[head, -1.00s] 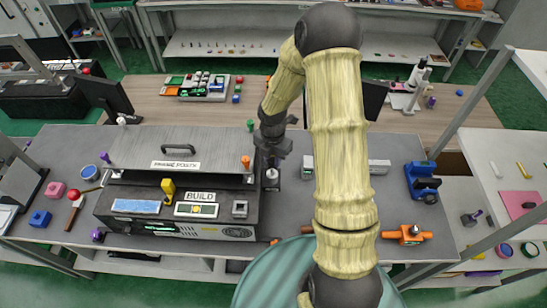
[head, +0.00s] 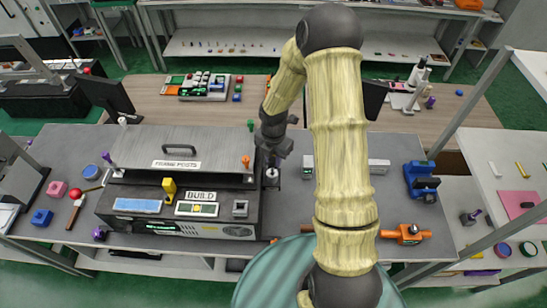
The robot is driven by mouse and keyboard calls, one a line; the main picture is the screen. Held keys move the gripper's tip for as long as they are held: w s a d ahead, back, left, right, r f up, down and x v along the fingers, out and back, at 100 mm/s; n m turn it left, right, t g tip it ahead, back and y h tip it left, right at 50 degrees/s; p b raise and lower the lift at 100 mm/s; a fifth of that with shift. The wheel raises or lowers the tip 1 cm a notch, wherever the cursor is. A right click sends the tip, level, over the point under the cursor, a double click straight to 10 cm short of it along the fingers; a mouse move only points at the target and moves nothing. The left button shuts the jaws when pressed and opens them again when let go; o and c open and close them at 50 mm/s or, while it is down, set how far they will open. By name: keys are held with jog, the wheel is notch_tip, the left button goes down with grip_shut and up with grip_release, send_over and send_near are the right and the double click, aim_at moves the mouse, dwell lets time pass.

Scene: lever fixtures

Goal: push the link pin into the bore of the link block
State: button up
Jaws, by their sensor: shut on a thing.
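My gripper (head: 272,160) points down at the right end of the grey lidded fixture. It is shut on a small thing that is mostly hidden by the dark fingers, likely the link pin. Directly below the fingers stands a small dark grey block with a pale metallic top (head: 271,174), likely the link block. Whether the held thing touches it or has entered a bore cannot be told at this size.
The fixture (head: 180,147) stands close on the left, with an orange post (head: 245,161) near my gripper. A yellow lever (head: 169,188) and a grey square socket (head: 240,208) are on its front. A blue clamp (head: 421,182) and an orange fixture (head: 407,233) stand to the right.

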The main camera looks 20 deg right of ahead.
aim_at(273, 165)
jog(key=shift+w+f+b, duration=0.15)
jog(key=shift+f+b, duration=0.35)
jog(key=shift+f, duration=0.2)
dwell(0.3)
jog(key=shift+f+b, duration=0.65)
jog(key=shift+f, duration=0.25)
jog(key=shift+f+b, duration=0.5)
jog(key=shift+f, duration=0.25)
jog(key=o, duration=1)
jog(key=shift+o, duration=0.2)
jog(key=shift+r, duration=0.1)
notch_tip(273, 165, up, 17)
jog(key=b, duration=0.2)
jog(key=shift+r+b, duration=0.15)
jog(key=shift+b, duration=0.15)
